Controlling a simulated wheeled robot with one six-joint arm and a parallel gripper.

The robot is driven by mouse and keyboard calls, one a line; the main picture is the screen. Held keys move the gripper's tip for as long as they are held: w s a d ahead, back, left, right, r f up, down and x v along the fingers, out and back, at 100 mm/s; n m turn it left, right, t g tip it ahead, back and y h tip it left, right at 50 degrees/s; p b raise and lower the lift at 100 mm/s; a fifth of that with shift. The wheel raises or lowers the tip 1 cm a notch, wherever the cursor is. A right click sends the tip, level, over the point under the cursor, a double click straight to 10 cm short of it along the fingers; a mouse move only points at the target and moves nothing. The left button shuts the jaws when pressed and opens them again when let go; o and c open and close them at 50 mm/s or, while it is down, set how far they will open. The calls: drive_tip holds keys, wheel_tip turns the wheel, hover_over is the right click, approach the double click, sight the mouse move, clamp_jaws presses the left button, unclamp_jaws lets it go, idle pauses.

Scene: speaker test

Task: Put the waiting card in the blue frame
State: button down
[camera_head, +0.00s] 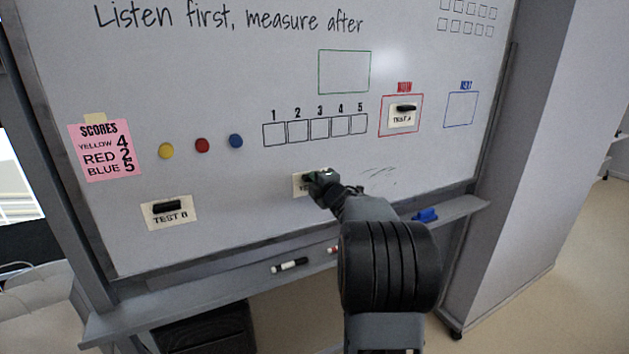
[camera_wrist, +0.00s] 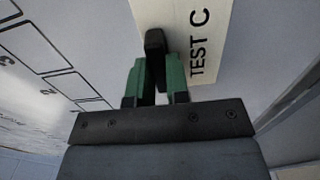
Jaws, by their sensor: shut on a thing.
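The blue frame (camera_head: 461,109) is an empty blue outline at the right of the whiteboard, with a blue word above it. My gripper (camera_head: 318,178) is at the board's lower middle. In the wrist view its green fingers (camera_wrist: 157,78) are shut on the black handle (camera_wrist: 155,45) of the cream TEST C card (camera_wrist: 208,25). In the head view the gripper hides most of this card (camera_head: 298,187). I cannot tell whether the card touches the board. The TEST B card (camera_head: 170,213) is at the lower left. The TEST A card (camera_head: 403,118) is inside the red NOW frame (camera_head: 383,129).
A green frame (camera_head: 344,72) and a row of numbered boxes (camera_head: 315,130) are above my gripper. Coloured dots and a pink score note (camera_head: 104,150) are at the left. The tray (camera_head: 225,288) below holds markers and a blue eraser (camera_head: 426,215).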

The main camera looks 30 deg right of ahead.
drive_tip(key=shift+s, duration=0.15)
drive_tip(key=s+b, duration=0.1)
drive_tip(key=s, duration=0.5)
drive_tip(key=shift+s+a+b, duration=0.25)
drive_tip(key=shift+a+b, duration=0.05)
drive_tip(key=shift+a, duration=0.15)
idle(1.2)
drive_tip(key=shift+s, duration=0.1)
idle(0.5)
